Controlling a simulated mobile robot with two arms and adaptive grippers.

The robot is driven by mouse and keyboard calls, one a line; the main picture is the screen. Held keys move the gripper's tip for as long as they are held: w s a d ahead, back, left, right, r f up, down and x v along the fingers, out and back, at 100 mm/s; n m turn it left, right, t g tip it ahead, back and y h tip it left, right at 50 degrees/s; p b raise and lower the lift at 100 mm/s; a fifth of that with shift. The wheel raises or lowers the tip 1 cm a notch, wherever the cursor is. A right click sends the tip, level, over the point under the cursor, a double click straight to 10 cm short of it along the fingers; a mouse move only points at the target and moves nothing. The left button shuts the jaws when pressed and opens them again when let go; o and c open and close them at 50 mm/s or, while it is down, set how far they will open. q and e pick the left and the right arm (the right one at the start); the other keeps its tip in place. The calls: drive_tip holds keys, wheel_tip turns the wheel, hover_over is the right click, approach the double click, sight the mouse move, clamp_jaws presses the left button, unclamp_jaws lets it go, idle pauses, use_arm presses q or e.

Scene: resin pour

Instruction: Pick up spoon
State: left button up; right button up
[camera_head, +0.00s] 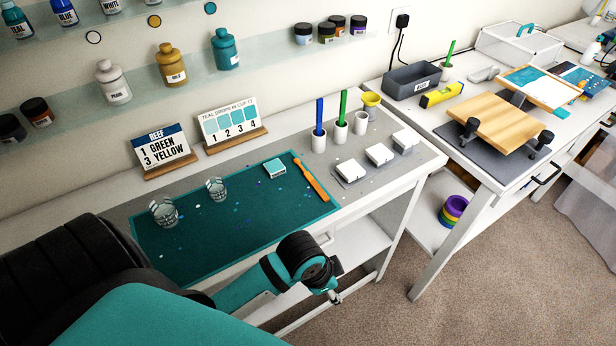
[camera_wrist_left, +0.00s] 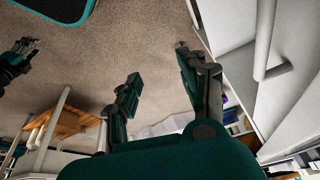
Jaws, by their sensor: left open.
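No spoon can be made out for certain. Upright blue (camera_head: 320,114) and green (camera_head: 343,106) handles stand in white cups on the near table; their lower ends are hidden. An orange flat-handled tool (camera_head: 311,179) lies at the right end of the teal mat; I cannot tell its exact kind. My left gripper (camera_head: 335,297) hangs in front of the table's front edge, apart from these things. In the left wrist view my left gripper (camera_wrist_left: 158,62) is open and empty above the carpet. What looks like my right gripper (camera_wrist_left: 20,55) is small and dark at the left there.
On the teal mat (camera_head: 190,262) stand two clear cups (camera_head: 165,211) (camera_head: 216,189) and a teal-topped block (camera_head: 275,168). A second table (camera_head: 420,113) adjoins at right.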

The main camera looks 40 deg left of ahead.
use_arm(q)
drive_tip(key=w+d+r+m, duration=0.1)
drive_tip(key=w+r+m, duration=0.3)
drive_tip(key=r+m, duration=0.1)
wheel_tip(320, 180, up, 22)
drive_tip(key=m+g+y, duration=0.2)
drive_tip(key=m+g, duration=0.1)
drive_tip(key=m, duration=0.7)
hover_over(316, 186)
drive_tip(key=f, duration=0.4)
drive_tip(key=f+p, duration=0.1)
drive_tip(key=f, duration=0.3)
drive_tip(key=w+f+p, duration=0.1)
drive_tip(key=f, duration=0.3)
drive_tip(key=shift+a, duration=0.15)
drive_tip(key=f, duration=0.2)
drive_tip(key=s+f+p, duration=0.1)
drive_tip(key=f, duration=0.1)
drive_tip(key=shift+d+f+p, duration=0.1)
drive_tip(key=shift+d+p, duration=0.1)
drive_tip(key=shift+p, duration=0.1)
drive_tip(key=shift+f, duration=0.6)
use_arm(e)
drive_tip(key=shift+s+a+r, duration=0.15)
drive_tip(key=shift+r, duration=0.7)
drive_tip(key=shift+s+a+r, duration=0.1)
drive_tip(key=shift+r, duration=0.75)
drive_tip(key=shift+r, duration=0.15)
use_arm(q)
clamp_jaws()
